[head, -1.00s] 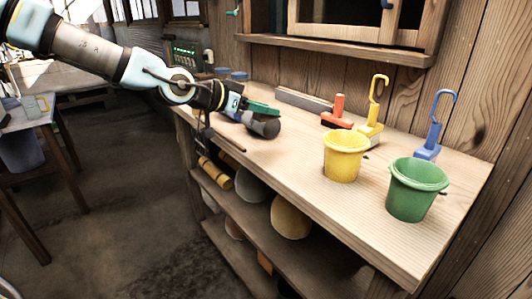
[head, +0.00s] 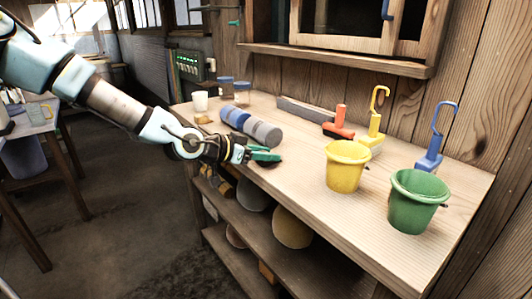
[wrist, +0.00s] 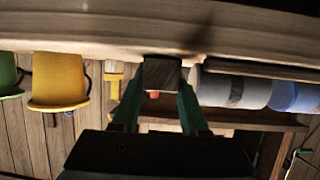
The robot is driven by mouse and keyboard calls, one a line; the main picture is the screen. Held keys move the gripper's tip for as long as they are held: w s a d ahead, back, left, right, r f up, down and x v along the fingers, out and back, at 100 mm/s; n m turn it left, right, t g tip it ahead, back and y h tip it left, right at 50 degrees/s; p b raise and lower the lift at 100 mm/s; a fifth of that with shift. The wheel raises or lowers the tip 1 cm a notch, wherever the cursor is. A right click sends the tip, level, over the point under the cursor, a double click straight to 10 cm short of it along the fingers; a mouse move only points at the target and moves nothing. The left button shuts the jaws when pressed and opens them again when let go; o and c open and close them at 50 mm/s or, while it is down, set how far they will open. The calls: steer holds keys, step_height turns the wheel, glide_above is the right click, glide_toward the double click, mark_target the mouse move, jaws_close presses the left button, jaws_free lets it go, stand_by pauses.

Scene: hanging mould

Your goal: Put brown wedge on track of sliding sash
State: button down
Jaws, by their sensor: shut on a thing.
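My gripper (head: 264,156) is over the front edge of the wooden bench in the head view, left of the yellow bucket. In the wrist view, its green fingers (wrist: 160,92) are shut on a small dark brown block, the brown wedge (wrist: 161,73). I cannot make out the wedge in the head view. The sliding sash (head: 350,22) is a wooden window frame on the wall above the bench, with a wooden ledge (head: 340,59) under it. The gripper is well below and left of the sash. The track itself is not clear.
A yellow bucket (head: 346,172) and a green bucket (head: 414,208) stand on the bench (head: 300,200). Behind are a red-handled tool (head: 340,124), a yellow hook (head: 376,125) and a blue hook (head: 433,140). Blue and grey cylinders (head: 250,125) lie behind my gripper.

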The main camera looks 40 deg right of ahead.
steer(key=shift+f, duration=0.1)
steer(key=shift+c, duration=2.1)
jaws_free()
steer(key=shift+f+b, duration=0.1)
steer(key=shift+b, duration=0.2)
steer(key=s+p+v, duration=0.1)
steer(key=v, duration=0.9)
steer(key=shift+w+a+r, duration=0.3)
steer(key=shift+w+a, duration=0.05)
